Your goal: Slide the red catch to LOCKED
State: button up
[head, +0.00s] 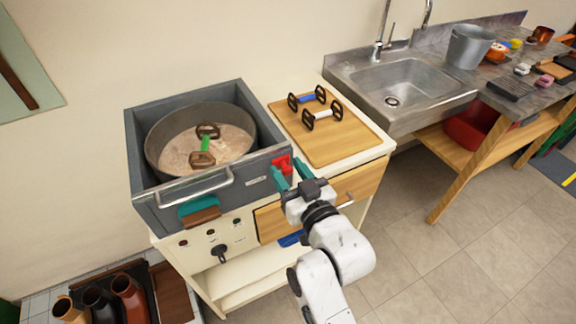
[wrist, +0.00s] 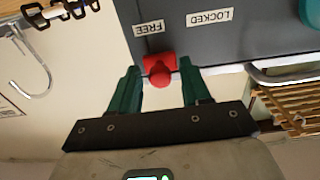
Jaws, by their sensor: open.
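The red catch (head: 282,164) is on the front face of the grey box (head: 160,199), near its right corner. In the wrist view the catch (wrist: 159,69) is beside the FREE label (wrist: 148,28); the LOCKED label (wrist: 209,18) is farther right. My gripper (head: 289,169) is open at the catch. In the wrist view its green fingers (wrist: 159,75) stand on either side of the catch, with gaps showing. I cannot tell whether they reach fully around it.
The box holds a round pot (head: 163,162) with a green-barred piece (head: 206,145). A silver handle (head: 193,187) and teal part (head: 203,205) are on its front. A wooden board (head: 335,148) with two handled pieces lies right. Sink (head: 400,85) stands beyond.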

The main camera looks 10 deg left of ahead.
jog(key=shift+w+a, duration=0.3)
jog(key=shift+w, duration=0.05)
grip_shut()
dwell(0.3)
